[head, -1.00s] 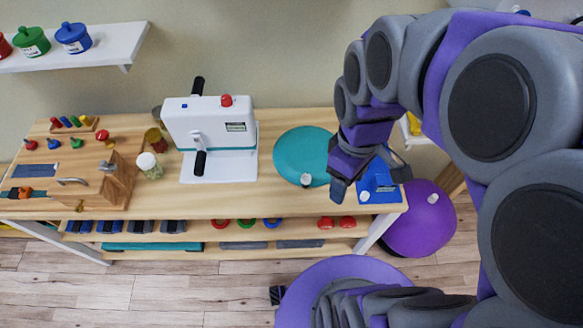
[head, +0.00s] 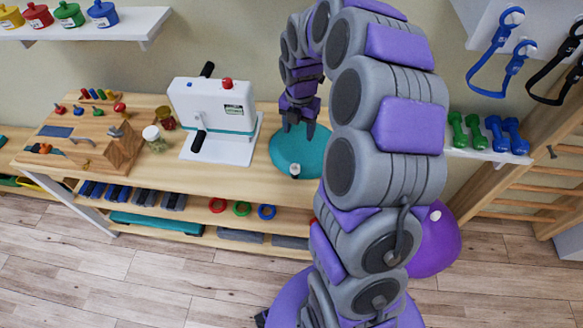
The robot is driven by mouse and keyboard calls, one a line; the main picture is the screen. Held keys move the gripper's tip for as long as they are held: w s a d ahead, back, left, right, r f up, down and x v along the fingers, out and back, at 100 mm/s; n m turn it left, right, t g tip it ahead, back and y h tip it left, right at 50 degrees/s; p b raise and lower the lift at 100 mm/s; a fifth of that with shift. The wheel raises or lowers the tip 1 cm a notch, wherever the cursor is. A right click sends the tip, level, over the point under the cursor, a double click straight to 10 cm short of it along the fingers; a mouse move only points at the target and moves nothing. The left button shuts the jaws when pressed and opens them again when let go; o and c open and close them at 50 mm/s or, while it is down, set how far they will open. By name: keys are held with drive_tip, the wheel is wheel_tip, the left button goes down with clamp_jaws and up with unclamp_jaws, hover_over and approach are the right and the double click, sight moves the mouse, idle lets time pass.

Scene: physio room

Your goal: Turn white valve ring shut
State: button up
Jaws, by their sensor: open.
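A teal round cushion (head: 283,152) lies on the right part of the wooden table. A small white valve piece (head: 295,170) sits at its front edge; whether it is turned open or shut is too small to tell. My gripper (head: 298,130) is open and empty. It points down over the cushion, behind the white valve piece in the picture and apart from it. My own arm hides the right end of the table.
A white machine with black handles (head: 213,115) stands left of the cushion. Two jars (head: 154,138) and a wooden activity board (head: 95,145) are further left. A purple ball (head: 436,240) is on the floor at right. Bare table (head: 230,182) lies in front of the machine.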

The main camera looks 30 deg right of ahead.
drive_tip(key=b, duration=0.1)
hover_over(295, 165)
drive_tip(key=a, duration=0.1)
wheel_tip(295, 165, down, 6)
drive_tip(key=f+b, duration=0.1)
drive_tip(key=f, duration=0.2)
drive_tip(key=f+b, duration=0.1)
drive_tip(key=f, duration=0.2)
drive_tip(key=d+f+b, duration=0.1)
drive_tip(key=f, duration=0.3)
drive_tip(key=shift+s, duration=0.4)
drive_tip(key=shift+a+f, duration=0.4)
drive_tip(key=shift+a, duration=0.05)
drive_tip(key=shift+d, duration=0.35)
drive_tip(key=shift+c, duration=0.3)
drive_tip(key=shift+d, duration=0.2)
drive_tip(key=c, duration=0.3)
drive_tip(key=shift+a, duration=0.35)
drive_tip(key=c, duration=0.7)
